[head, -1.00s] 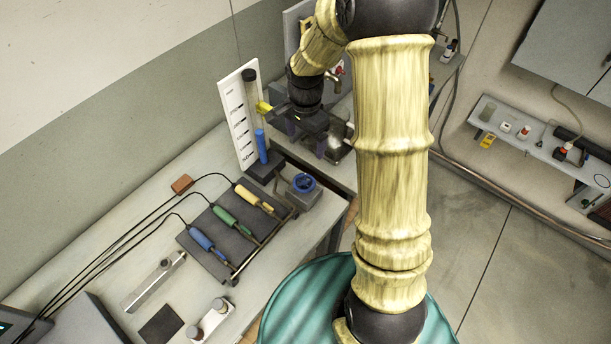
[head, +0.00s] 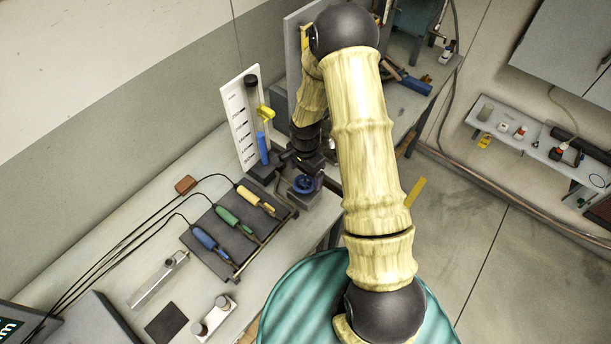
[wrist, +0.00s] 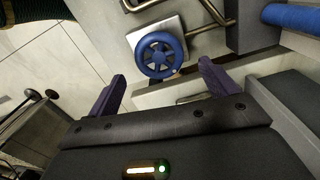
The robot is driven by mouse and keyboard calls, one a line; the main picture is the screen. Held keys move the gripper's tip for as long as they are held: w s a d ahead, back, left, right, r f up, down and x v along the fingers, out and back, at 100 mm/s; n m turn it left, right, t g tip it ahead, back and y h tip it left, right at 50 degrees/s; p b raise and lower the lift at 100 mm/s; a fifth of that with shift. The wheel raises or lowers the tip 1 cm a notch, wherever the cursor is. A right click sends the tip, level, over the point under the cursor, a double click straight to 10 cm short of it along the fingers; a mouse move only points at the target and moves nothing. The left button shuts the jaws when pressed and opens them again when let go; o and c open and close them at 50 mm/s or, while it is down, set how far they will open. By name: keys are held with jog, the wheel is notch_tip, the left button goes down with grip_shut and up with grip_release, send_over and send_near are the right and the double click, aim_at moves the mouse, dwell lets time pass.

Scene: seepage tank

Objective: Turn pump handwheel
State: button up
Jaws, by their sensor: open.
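The pump handwheel (head: 303,184) is a small blue spoked wheel on a grey block (head: 325,199) at the right end of the bench. In the wrist view the handwheel (wrist: 159,55) shows its spokes, ahead of my gripper (wrist: 160,88). The two purple fingers are spread wide apart, with nothing between them. In the head view my gripper (head: 310,168) is just above and behind the wheel, partly hidden by my own arm. The wheel appears beyond the fingertips; whether any finger touches it is unclear.
A brown block (head: 186,184) sits behind the rack.

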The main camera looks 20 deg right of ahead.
aim_at(305, 181)
jog(key=shift+f+p, duration=0.3)
jog(key=shift+f, duration=1.35)
jog(key=c, duration=1)
jog(key=shift+n+b, duration=0.3)
jog(key=shift+n, duration=0.1)
